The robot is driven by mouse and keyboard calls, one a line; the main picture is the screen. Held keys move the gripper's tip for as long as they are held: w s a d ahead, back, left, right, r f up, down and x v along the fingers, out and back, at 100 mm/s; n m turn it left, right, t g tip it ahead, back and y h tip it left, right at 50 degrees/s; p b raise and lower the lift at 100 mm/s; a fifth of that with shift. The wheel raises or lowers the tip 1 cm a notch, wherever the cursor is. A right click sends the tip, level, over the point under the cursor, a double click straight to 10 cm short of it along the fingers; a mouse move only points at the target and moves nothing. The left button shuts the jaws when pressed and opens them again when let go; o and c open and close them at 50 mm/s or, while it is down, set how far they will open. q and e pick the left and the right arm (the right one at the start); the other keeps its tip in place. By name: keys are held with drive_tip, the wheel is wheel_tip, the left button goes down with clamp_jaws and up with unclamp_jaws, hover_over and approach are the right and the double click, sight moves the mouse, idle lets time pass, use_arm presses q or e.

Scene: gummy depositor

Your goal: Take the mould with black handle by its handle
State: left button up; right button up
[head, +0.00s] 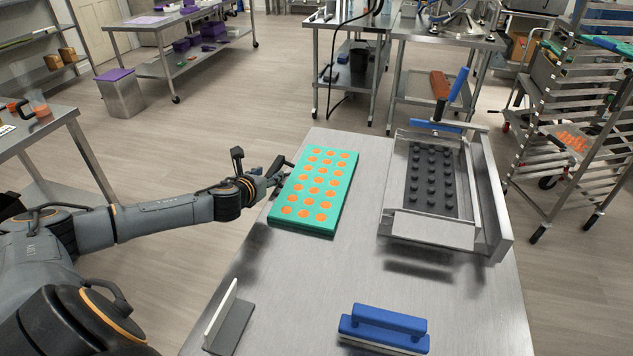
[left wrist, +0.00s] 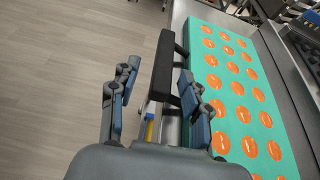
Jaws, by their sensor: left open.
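The teal mould (head: 329,160), with rows of orange filled cavities, lies flat on the left part of the steel table. In the left wrist view the mould (left wrist: 240,65) is on the right, just beyond the right finger. A black handle (left wrist: 164,65) shows at its left side, by the table edge. My left gripper (head: 262,170) is open at the mould's left side. In the left wrist view my left gripper (left wrist: 155,84) has its fingers apart, with the handle seen between them, nearer the right finger. Contact cannot be told. My right gripper is not in view.
The steel table (head: 300,285) also bears a depositor frame with a dark studded plate (head: 434,180), a blue-handled tool (head: 384,328) and a grey scraper-like piece (head: 229,322). A tray rack (head: 575,125) stands at right. Floor is open left of the table.

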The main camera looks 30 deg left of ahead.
sight(275, 169)
use_arm(q)
drive_tip(key=x, duration=0.4)
drive_tip(key=shift+w+r+p, duration=0.1)
drive_tip(key=shift+w+p, duration=0.3)
drive_tip(key=shift+w, duration=0.1)
drive_tip(key=shift+c, duration=0.2)
drive_tip(key=shift+r, duration=0.1)
clamp_jaws()
